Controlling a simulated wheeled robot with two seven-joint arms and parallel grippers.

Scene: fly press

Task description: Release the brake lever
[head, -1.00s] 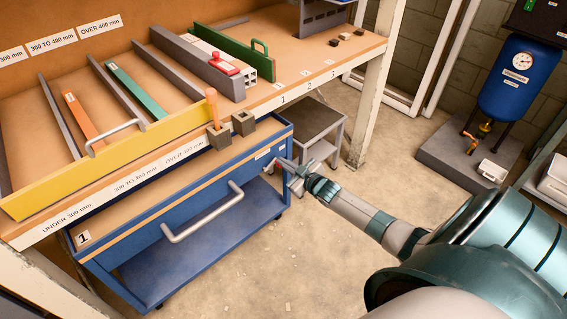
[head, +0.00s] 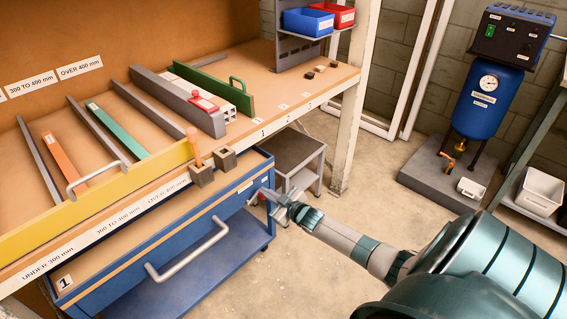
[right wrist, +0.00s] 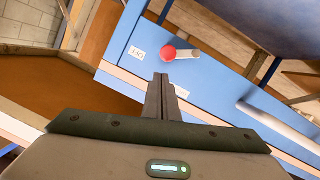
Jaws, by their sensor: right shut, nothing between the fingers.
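A short grey lever with a red ball knob (right wrist: 168,52) is mounted on the blue face of the trolley (right wrist: 215,75). I take it for the brake lever. It points roughly sideways across that face in the right wrist view. In the head view the lever is mostly hidden by my right gripper (head: 268,195), which is at the trolley's right end. The gripper fingers (right wrist: 161,92) are shut and empty. In the right wrist view their tips appear just below the knob; I cannot tell whether they touch it. My left gripper is not in view.
The blue trolley has a drawer handle (head: 187,250) and stands under the bench with its yellow front rail (head: 125,190). A small grey cart (head: 298,155) is behind my gripper. A blue tank (head: 486,100) stands at the right. The floor between is clear.

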